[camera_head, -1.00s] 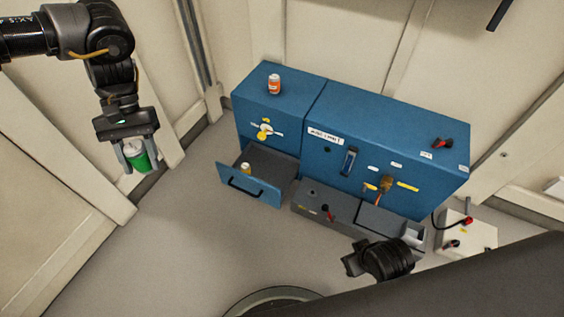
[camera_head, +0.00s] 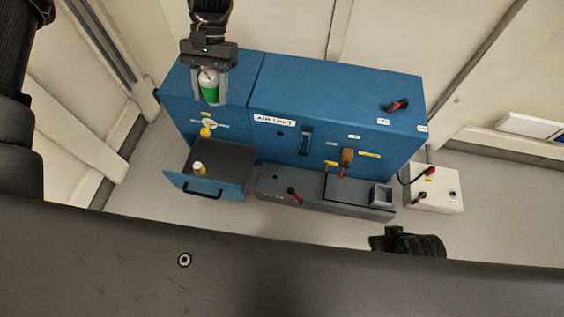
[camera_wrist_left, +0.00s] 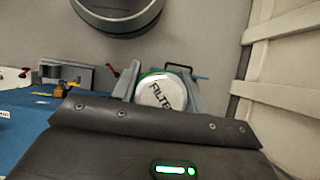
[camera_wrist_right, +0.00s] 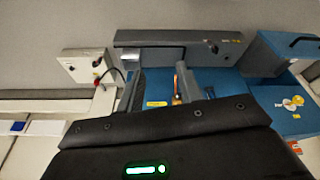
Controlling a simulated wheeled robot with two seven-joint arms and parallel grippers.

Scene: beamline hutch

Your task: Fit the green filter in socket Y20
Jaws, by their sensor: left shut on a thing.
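The green filter (camera_head: 209,91), with a white lid, is held upright between the fingers of my left gripper (camera_head: 210,99). In the head view it overlaps the left blue cabinet's front top edge; the height gap is unclear. In the left wrist view the filter's white lid (camera_wrist_left: 161,92) shows lettering. A round white-and-yellow fitting (camera_head: 207,125) on that cabinet's front shows just below the filter, with a small yellow label above it too small to read. I cannot tell which socket is Y20. My right gripper (camera_wrist_right: 160,78) has its fingers apart and is empty.
A white box (camera_head: 435,190) with a red-ended cable is farther right.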

